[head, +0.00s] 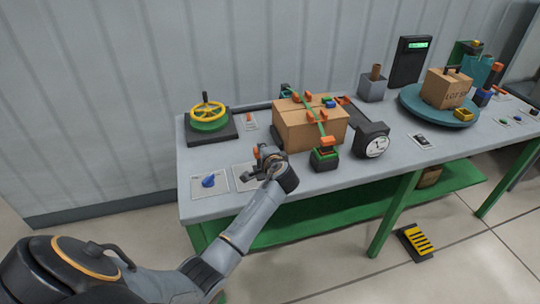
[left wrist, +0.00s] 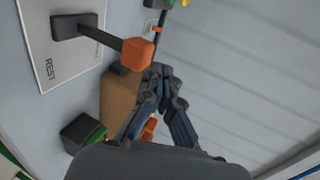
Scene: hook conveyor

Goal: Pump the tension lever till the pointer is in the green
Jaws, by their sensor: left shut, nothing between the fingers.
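My left gripper (head: 266,160) is at the front of the bench, left of the strapped box. It also shows in the left wrist view (left wrist: 163,80), shut and empty. A dark lever with an orange knob (left wrist: 137,54) stands out from a white panel (left wrist: 62,45) marked REST; in that view the fingertips appear beside the knob, and I cannot tell whether they touch. In the head view an orange knob (head: 256,151) shows just beside the gripper. A round white dial (head: 376,146) faces front on a dark housing; its pointer and any green zone are too small to read. My right gripper is out of view.
A cardboard box (head: 308,128) with a green strap and orange clips stands right of my gripper, a dark green-topped block (head: 324,159) before it. A yellow handwheel (head: 207,111) and blue knob (head: 208,181) are left. A teal turntable (head: 420,107) is far right.

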